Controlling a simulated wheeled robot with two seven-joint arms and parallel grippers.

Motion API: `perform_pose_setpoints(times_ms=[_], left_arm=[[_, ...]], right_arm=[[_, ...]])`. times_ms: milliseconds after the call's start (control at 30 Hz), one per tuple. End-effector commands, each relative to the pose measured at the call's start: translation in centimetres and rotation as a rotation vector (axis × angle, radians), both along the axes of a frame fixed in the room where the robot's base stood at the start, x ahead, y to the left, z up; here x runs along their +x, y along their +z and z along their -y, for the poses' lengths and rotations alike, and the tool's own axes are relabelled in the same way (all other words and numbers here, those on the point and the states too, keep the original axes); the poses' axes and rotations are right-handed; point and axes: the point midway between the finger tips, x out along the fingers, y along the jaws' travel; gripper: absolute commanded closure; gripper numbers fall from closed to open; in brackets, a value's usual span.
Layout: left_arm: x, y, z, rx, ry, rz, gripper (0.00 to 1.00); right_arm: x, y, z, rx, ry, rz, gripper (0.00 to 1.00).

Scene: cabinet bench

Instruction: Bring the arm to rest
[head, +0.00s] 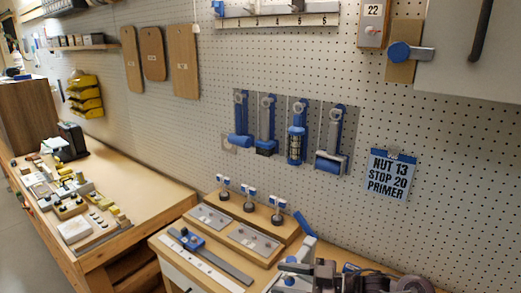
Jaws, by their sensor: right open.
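My right gripper (322,272) shows at the bottom edge, right of centre, dark grey and cut off by the frame. It is open, and I see nothing held in it. It is in front of the right end of the wooden bench, close to a grey and blue device (300,254) that it partly overlaps in the picture. Whether they touch I cannot tell. My left gripper is not in view.
A stepped wooden stand (262,214) with small knobs and plates is on the near bench. A left bench (150,190) carries many small blocks. The pegboard (215,110) holds blue tools (297,135) and a sign (389,176). A grey cabinet (460,70) hangs upper right.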

Motion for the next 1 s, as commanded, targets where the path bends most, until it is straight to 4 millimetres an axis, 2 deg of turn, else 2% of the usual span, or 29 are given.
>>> perform_pose_setpoints(times_ms=[267, 400, 533, 667, 733, 900, 1000], left_arm=[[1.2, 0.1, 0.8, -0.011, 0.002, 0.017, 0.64], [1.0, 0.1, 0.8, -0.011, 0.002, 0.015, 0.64], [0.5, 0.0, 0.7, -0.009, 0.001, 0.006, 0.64], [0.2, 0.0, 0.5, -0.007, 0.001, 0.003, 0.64], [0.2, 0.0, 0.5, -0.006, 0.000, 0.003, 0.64], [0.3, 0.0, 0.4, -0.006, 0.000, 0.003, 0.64], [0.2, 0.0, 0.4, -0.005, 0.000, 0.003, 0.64]], right_arm=[[0.0, -2.1, -1.8, -0.087, -0.142, 0.034, 0.52], [0.1, -3.3, -2.3, -0.156, -0.261, 0.042, 0.52], [-0.2, -4.6, -1.9, -0.244, -0.420, 0.016, 0.52], [-1.5, -6.2, 0.5, -0.375, -0.633, -0.080, 0.52], [-2.9, -7.3, 2.6, -0.455, -0.745, -0.169, 0.52], [-7.4, -9.3, 7.2, -0.616, -0.921, -0.402, 0.52], [-10.1, -10.0, 9.1, -0.681, -0.973, -0.520, 0.52]])
